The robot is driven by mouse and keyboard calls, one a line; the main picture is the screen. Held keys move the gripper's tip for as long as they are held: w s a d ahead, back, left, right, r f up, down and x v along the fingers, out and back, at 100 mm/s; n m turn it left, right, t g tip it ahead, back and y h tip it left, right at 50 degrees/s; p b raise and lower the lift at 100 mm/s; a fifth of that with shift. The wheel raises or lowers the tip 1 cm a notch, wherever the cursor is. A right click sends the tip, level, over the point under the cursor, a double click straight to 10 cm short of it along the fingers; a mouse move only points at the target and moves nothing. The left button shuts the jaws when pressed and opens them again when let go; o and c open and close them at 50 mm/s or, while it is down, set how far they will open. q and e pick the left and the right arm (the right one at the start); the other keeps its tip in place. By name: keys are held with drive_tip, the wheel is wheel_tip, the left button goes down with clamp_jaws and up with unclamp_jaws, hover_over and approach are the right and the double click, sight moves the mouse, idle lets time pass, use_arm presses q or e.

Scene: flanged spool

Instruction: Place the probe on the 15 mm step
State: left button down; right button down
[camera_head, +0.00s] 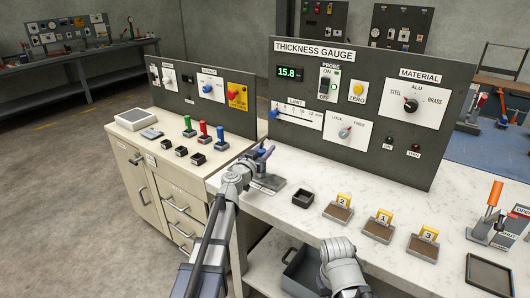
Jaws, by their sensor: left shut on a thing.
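My left gripper (262,158) is shut on the probe (268,151), a small bluish-purple piece, at the left end of the white counter. Below it is a flat grey metal step block (270,184), partly hidden by my gripper and arm. I cannot tell whether the probe touches it, or which step it is over. The thickness gauge panel (362,75) stands behind.
An empty dark square tray (303,197) lies right of the block. A cabinet with colored-handled stamps (203,133) adjoins on the left.

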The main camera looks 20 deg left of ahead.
use_arm(q)
drive_tip(key=shift+f, duration=0.25)
drive_tip(key=shift+c, duration=2.3)
unclamp_jaws()
drive_tip(key=shift+r, duration=0.1)
drive_tip(key=shift+r, duration=0.1)
drive_tip(key=s+a, duration=0.2)
drive_tip(key=s, duration=0.9)
drive_tip(key=shift+s+a, duration=0.15)
drive_tip(key=shift+s, duration=0.25)
